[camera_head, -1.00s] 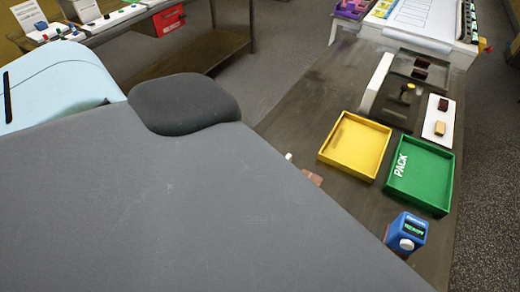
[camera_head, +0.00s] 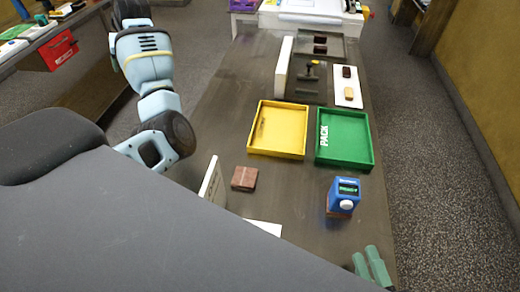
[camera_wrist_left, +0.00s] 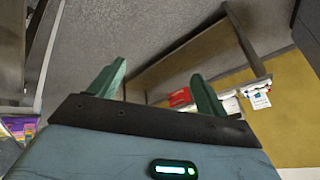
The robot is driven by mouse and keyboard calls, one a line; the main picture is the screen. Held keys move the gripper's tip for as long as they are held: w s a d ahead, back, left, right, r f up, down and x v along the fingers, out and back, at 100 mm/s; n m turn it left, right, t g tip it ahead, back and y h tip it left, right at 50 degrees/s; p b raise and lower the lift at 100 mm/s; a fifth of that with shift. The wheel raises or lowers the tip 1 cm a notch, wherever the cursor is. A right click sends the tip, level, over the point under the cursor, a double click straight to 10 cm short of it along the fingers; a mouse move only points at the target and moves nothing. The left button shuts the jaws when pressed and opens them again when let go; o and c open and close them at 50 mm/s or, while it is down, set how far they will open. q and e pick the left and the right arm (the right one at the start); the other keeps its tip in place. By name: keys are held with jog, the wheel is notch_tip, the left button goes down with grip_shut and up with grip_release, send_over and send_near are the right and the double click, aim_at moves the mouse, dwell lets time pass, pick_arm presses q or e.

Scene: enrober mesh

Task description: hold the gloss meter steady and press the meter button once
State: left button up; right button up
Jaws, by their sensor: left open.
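The gloss meter (camera_head: 341,192) is a blue box with a dark display showing green text and a white round button (camera_head: 347,205) on its near face. It stands upright on the dark table, with a brown edge at its foot. My right gripper (camera_head: 368,266) shows as two green fingers at the bottom of the head view, nearer than the meter and apart from it. A gap shows between the fingers, with nothing in it. My left gripper (camera_wrist_left: 158,88) is open and empty in the left wrist view, facing floor and wall. In the head view, its fingers are hidden.
On the table (camera_head: 290,195) are a yellow tray (camera_head: 277,154), a green PACK tray (camera_head: 345,163), a brown block (camera_head: 244,178) and a standing white panel (camera_head: 211,183). Farther back is a white board (camera_head: 347,99) with two small blocks. Bare tabletop surrounds the meter.

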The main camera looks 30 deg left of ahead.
aim_at(344, 196)
pick_arm(q)
jog(key=w+d+r+m+t+h, duration=0.1)
jog(key=w+d+r+m+t, duration=0.15)
jog(key=w+d, duration=0.5)
jog(key=w+d+r+m+t+h, duration=0.1)
jog(key=w+d+r+m+t, duration=0.2)
jog(key=w+d, duration=0.4)
jog(key=w+d+r+m+h, duration=0.2)
jog(key=d+m, duration=0.1)
jog(key=d, duration=1)
jog(key=w+d+r+m+h, duration=0.1)
jog(key=w+d+m, duration=0.25)
jog(key=d, duration=0.95)
jog(key=s+d+f+m+g+h, duration=0.15)
jog(key=s+d+m, duration=0.25)
jog(key=d, duration=0.7)
jog(key=s+d+f+m+g, duration=0.2)
jog(key=s+d+m, duration=0.1)
jog(key=d, duration=0.8)
jog(key=s+d+f+m+g+y, duration=0.2)
jog(key=s+d+f, duration=0.2)
jog(key=s, duration=0.4)
jog(key=s+d+f+m+g+y, duration=0.2)
jog(key=s+d+f+m, duration=0.1)
jog(key=s+f, duration=0.3)
jog(key=shift+s+d, duration=0.45)
jog(key=shift+s, duration=0.5)
